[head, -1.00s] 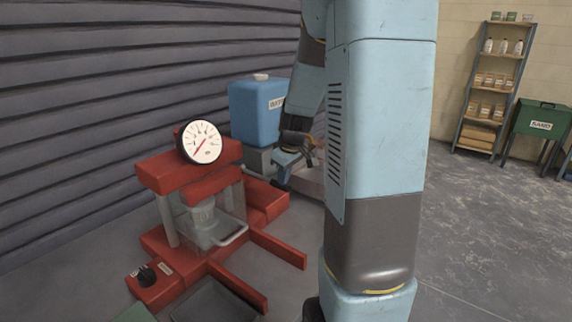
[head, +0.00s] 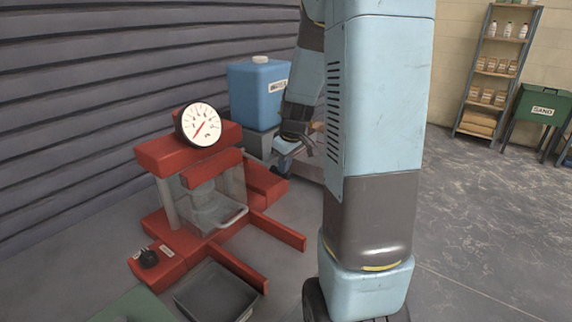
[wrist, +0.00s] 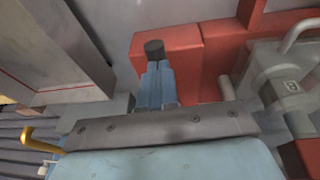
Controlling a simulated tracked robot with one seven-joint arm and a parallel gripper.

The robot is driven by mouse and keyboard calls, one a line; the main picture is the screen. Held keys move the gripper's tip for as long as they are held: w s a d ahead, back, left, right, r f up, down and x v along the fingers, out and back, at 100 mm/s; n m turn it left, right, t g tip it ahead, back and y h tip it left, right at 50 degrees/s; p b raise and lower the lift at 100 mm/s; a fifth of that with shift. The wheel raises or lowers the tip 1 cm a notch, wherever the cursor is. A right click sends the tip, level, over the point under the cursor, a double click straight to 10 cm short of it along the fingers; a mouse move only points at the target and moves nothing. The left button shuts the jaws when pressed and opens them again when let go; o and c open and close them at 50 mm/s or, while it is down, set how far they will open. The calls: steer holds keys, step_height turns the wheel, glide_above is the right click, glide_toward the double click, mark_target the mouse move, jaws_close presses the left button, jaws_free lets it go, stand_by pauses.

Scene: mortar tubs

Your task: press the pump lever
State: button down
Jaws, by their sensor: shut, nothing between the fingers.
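The red press (head: 190,152) stands by the ribbed wall in the head view, with a round white gauge (head: 201,125) on top. My gripper (head: 281,169) is shut and points down at the press's back right corner. In the wrist view my blue fingers (wrist: 156,84) are together, with a dark round knob (wrist: 154,48) right at their tips, at the edge of a red block (wrist: 190,62). The knob looks like the end of the pump lever. Whether the fingers touch it, I cannot tell. The rest of the lever is hidden.
A blue water container (head: 258,93) stands behind the press. A clear guard with a grey handle (head: 232,219) is on the press front. A dark tray (head: 215,293) and a black control knob (head: 148,258) are in front. Open floor lies right, before the shelf (head: 497,75) and green sand box (head: 543,108).

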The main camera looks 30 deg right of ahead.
steer(key=s+v, duration=0.2)
steer(key=v, duration=1.1)
steer(key=shift+s+d+f, duration=0.25)
steer(key=shift+f, duration=0.05)
stand_by(0.8)
steer(key=w+a+r+g, duration=0.1)
steer(key=w+a+r, duration=0.2)
steer(key=w+r, duration=0.5)
step_height(320, 180, up, 3)
steer(key=shift+w+a+f+h, duration=0.2)
steer(key=shift+a+f+h, duration=0.1)
steer(key=shift+a, duration=0.1)
step_height(320, 180, down, 13)
steer(key=d, duration=0.1)
steer(key=shift+w+d+f, duration=0.15)
steer(key=shift+w+f, duration=0.1)
steer(key=shift+w, duration=0.05)
stand_by(0.3)
